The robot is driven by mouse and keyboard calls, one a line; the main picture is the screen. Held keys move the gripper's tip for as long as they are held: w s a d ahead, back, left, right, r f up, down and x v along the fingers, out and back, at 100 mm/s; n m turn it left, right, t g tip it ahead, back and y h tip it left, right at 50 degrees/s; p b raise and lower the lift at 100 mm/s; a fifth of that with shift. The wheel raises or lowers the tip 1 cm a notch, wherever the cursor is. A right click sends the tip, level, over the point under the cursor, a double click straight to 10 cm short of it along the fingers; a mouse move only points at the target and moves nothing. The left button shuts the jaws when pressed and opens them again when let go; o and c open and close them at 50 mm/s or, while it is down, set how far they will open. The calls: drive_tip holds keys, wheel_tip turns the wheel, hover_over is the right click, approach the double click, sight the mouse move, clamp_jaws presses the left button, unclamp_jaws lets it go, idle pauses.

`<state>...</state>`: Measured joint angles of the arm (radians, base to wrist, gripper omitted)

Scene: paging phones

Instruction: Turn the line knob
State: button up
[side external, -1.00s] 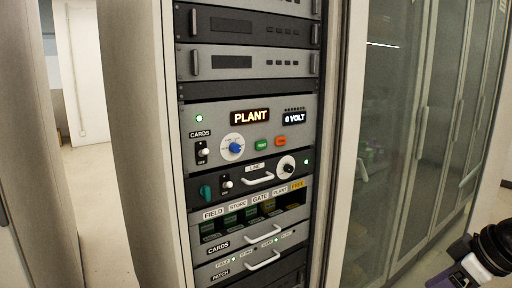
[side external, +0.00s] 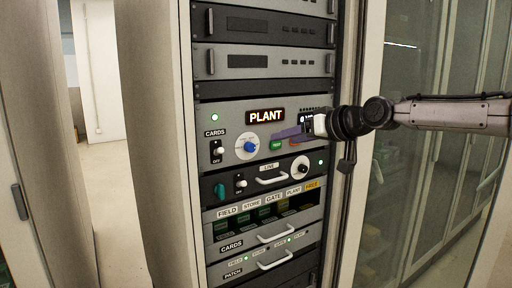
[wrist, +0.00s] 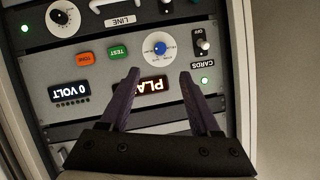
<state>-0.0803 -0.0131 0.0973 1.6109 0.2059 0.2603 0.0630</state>
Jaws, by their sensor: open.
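The LINE label (side external: 269,167) sits on a dark drawer panel below the PLANT panel; it also shows upside down in the wrist view (wrist: 120,20). At that panel's right is a white dial with a black knob (side external: 301,168), seen at upper left in the wrist view (wrist: 59,15). A blue knob on a white dial (side external: 249,146) is on the PLANT panel, also in the wrist view (wrist: 159,47). My gripper (side external: 286,136) is in front of the PLANT panel, open and empty. In the wrist view its purple fingers (wrist: 159,74) are spread below the blue knob.
The PLANT display (side external: 267,116), a green TEST button (side external: 276,145) and a CARDS switch (side external: 218,150) are on the upper panel. A pull handle (side external: 271,180) juts from the LINE drawer. A teal knob (side external: 219,190) is at its left. A glass-door cabinet (side external: 410,190) stands right.

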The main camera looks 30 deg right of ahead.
sight(252, 147)
drive_tip(key=x, duration=1.3)
drive_tip(key=shift+w, duration=0.15)
drive_tip(key=shift+c, duration=0.2)
clamp_jaws()
